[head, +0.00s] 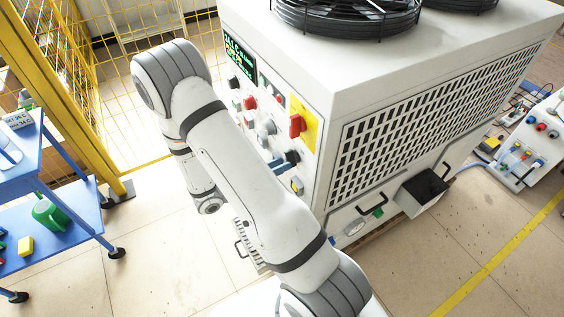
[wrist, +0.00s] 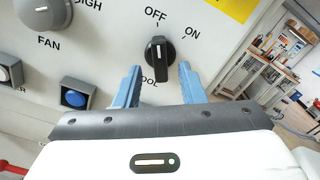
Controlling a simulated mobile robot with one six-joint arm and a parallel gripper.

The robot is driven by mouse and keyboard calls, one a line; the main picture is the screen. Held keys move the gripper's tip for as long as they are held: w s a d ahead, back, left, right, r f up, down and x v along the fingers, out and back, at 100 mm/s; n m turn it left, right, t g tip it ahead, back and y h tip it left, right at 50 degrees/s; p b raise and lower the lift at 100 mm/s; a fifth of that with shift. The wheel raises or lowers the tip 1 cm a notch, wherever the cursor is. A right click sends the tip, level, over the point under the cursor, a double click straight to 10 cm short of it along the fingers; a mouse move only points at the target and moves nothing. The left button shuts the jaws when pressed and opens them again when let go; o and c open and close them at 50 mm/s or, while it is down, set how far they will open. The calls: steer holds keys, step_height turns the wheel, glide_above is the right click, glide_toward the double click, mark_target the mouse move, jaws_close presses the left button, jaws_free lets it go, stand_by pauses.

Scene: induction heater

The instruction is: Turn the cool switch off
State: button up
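The cool switch (wrist: 158,52) is a black rotary knob on a pale panel in the wrist view. OFF is printed above it and ON at its upper right; the COOL label below is partly hidden. Its white mark points up, roughly toward OFF. My gripper (wrist: 159,69) is open, with one blue finger on each side of the knob's lower part. A gap shows on both sides; I cannot tell whether the fingertips reach the panel. In the head view my arm hides most of the gripper, and the black knob (head: 292,157) shows just past it.
The FAN knob (wrist: 43,12) and a blue button (wrist: 76,90) are left of the switch. The head view shows a red switch (head: 297,125) on a yellow plate higher on the white machine (head: 300,62). A blue cart (head: 62,215) and yellow fence stand left.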

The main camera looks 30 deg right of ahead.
steer(key=shift+d, duration=0.8)
steer(key=shift+c, duration=0.5)
jaws_close()
